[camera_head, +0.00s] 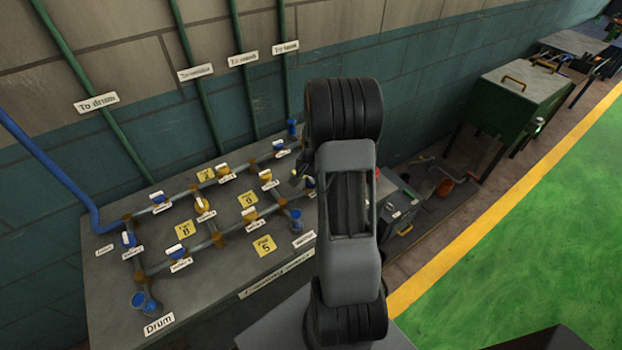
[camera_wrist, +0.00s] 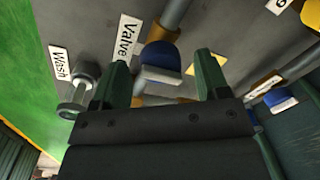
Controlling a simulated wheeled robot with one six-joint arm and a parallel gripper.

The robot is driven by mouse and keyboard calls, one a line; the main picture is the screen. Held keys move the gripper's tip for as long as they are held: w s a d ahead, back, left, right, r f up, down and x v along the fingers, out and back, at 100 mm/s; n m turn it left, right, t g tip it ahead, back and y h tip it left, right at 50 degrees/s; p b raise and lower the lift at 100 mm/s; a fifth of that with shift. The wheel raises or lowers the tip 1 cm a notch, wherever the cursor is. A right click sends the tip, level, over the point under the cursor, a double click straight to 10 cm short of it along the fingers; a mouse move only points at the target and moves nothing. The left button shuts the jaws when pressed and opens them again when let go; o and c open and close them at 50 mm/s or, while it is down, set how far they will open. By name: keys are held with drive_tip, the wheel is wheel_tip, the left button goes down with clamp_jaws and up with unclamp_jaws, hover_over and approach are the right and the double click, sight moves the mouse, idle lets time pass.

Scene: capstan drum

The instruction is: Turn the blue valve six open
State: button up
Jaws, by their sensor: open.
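In the wrist view, a blue valve handle (camera_wrist: 160,57) with a pale edge sits on a brass fitting, beside a white label (camera_wrist: 127,36) that reads "Valve"; its number is not legible. My gripper (camera_wrist: 161,68) is open, and the handle shows between its two green fingers. I cannot tell how deep the fingers reach or whether they touch it. A second blue valve handle (camera_wrist: 280,100) is to the right, outside the fingers. In the head view, my arm hides most of the gripper, and the valve numbers are too small to read.
The pipe board (camera_head: 115,290) carries several blue and yellow valves, brass joints and yellow pad notes. A "Wash" label (camera_wrist: 60,63) and a grey stub fitting (camera_wrist: 80,92) are left of the fingers. A green cabinet (camera_head: 512,100) stands at the wall; the green floor (camera_head: 530,230) is clear.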

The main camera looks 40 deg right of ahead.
drive_tip(key=shift+f, duration=0.25)
drive_tip(key=shift+c, duration=0.3)
drive_tip(key=c, duration=0.8)
drive_tip(key=shift+c, duration=0.2)
